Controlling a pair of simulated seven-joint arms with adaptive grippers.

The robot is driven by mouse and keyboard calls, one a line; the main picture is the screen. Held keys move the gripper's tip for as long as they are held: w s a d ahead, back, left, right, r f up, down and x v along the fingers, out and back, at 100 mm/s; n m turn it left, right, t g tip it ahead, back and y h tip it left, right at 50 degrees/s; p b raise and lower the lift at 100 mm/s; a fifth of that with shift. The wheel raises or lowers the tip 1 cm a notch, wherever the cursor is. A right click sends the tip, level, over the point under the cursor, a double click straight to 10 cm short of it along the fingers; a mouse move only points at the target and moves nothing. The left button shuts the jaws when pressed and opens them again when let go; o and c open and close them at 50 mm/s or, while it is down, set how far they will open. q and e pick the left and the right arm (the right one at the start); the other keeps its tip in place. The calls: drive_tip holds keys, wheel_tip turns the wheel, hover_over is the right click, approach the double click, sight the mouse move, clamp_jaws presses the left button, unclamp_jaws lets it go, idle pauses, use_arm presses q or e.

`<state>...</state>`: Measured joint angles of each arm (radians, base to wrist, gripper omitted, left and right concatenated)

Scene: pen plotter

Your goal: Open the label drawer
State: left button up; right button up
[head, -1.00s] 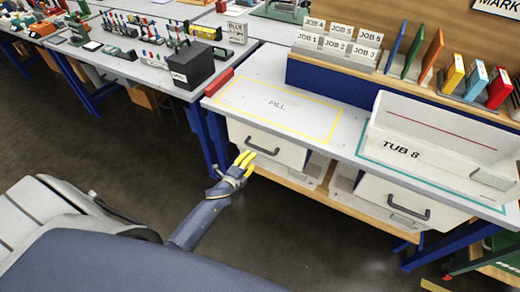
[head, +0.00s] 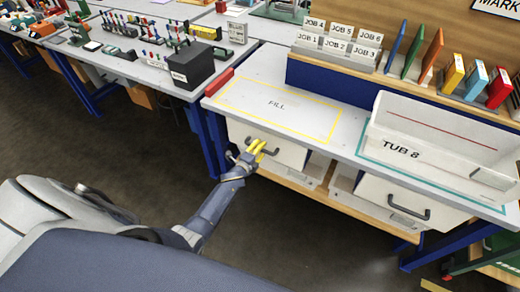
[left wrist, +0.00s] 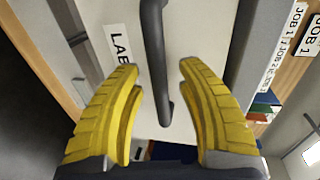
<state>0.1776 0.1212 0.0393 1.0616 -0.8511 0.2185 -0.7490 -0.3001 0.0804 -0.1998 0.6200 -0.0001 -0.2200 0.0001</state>
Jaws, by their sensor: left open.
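The label drawer (head: 288,150) is the white front under the left end of the workbench, beneath the area marked FILL. Its dark bar handle (head: 271,153) is partly covered by my left gripper (head: 257,147) in the head view. In the left wrist view the handle (left wrist: 153,45) runs between the two yellow fingers of the open gripper (left wrist: 160,78), with space on both sides. A label starting LAB (left wrist: 117,48) shows on the drawer front (left wrist: 203,35), the rest hidden by a finger. The drawer looks shut. My right gripper is not in view.
A second white drawer (head: 373,195) with a dark handle sits further right under the bench. TUB 8 (head: 401,148) stands above it on the benchtop (head: 345,100). A lower wooden shelf (head: 295,186) runs beneath. Floor in front is clear.

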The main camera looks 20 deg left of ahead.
use_arm(q)
drive_tip(key=shift+c, duration=0.4)
clamp_jaws()
